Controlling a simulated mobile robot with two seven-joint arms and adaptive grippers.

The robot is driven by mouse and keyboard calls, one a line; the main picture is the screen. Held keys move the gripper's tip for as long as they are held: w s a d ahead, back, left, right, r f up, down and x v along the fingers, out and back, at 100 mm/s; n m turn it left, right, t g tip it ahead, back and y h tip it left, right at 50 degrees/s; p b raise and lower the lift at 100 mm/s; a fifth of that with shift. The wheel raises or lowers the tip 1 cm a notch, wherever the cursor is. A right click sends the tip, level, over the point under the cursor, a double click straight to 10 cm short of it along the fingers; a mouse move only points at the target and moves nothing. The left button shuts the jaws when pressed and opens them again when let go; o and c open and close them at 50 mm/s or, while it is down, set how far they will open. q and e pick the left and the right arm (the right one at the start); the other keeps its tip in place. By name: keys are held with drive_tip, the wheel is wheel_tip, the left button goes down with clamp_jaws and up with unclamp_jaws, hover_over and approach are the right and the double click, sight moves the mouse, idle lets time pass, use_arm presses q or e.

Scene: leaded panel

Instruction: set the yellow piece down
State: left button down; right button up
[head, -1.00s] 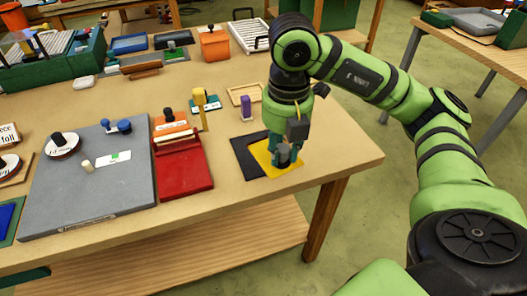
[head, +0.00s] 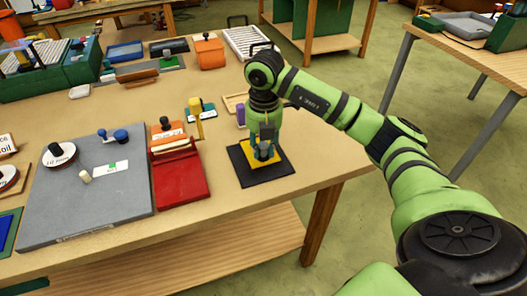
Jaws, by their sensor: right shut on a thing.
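The yellow piece (head: 273,160) is a flat plate over the black mat (head: 260,178) near the table's right side. My right gripper (head: 265,154) points down and is shut on the yellow piece, hiding part of it. I cannot tell whether the piece touches the mat or hangs just above it. Black mat shows on the near side of the piece and to its left and right. My left gripper is not in view.
A red tray (head: 182,182) lies left of the mat, and a grey board (head: 85,205) with knobbed pieces lies further left. A purple peg (head: 241,117) and a wooden tray (head: 232,104) stand close behind. Bare tabletop (head: 325,157) lies to the right.

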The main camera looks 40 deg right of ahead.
sight(264, 158)
wheel_tip(264, 158, down, 2)
drive_tip(key=shift+f+p, duration=0.2)
drive_tip(key=shift+p, duration=0.1)
drive_tip(key=shift+f, duration=0.25)
drive_tip(key=shift+f, duration=0.2)
drive_tip(key=o, duration=1.1)
drive_tip(key=shift+c, duration=0.2)
drive_tip(key=shift+r, duration=0.15)
